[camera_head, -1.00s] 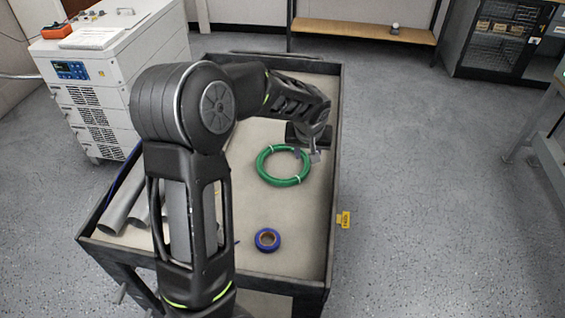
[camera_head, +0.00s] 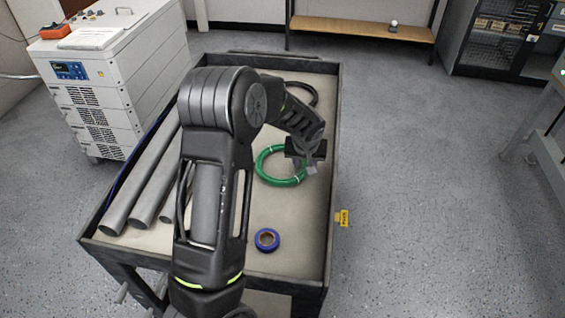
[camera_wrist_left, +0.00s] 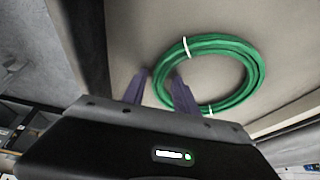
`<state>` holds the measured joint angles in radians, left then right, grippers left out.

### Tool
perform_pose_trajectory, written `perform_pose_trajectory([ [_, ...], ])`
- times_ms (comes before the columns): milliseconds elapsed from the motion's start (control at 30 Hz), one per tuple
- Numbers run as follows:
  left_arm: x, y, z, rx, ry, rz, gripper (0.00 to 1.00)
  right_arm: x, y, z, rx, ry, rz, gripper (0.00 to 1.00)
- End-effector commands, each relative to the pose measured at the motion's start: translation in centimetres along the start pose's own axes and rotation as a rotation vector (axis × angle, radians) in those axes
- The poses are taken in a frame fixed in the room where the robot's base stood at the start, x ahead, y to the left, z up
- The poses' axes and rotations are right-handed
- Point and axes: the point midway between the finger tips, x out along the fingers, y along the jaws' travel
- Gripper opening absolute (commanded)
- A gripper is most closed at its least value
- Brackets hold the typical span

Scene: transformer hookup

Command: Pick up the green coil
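The green coil (camera_head: 262,174), a ring tied with white bands, lies flat on the cart's top in the head view. It also shows in the left wrist view (camera_wrist_left: 248,60). My left gripper (camera_head: 308,168) is over the coil's right side in the head view and hides part of it. In the left wrist view, the purple fingers of my left gripper (camera_wrist_left: 160,77) are apart, and the coil's near-left side appears between them. I cannot tell whether they touch it. My right gripper is not in view.
The cart (camera_head: 335,205) has a raised dark rim. Grey pipes (camera_head: 150,185) lie on its left, a blue tape roll (camera_head: 267,240) near its front, and a black loop (camera_head: 312,92) behind. A white cabinet (camera_head: 125,85) stands left. The floor right of the cart is clear.

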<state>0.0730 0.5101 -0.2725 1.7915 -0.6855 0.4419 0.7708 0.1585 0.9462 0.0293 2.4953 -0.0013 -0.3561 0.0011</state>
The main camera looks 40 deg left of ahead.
Motion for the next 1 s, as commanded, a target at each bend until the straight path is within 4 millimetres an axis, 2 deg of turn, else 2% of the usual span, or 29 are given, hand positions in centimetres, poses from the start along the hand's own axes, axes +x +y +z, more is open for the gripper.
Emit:
perform_pose_trajectory([
  [600, 0.13, 0.05, 0.0, 0.0, 0.001, 0.001, 0.35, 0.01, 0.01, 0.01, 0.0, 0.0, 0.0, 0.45],
  [1000, 0.12, 0.05, -0.01, 0.0, 0.001, 0.001, 0.02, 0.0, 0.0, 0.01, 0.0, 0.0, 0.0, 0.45],
])
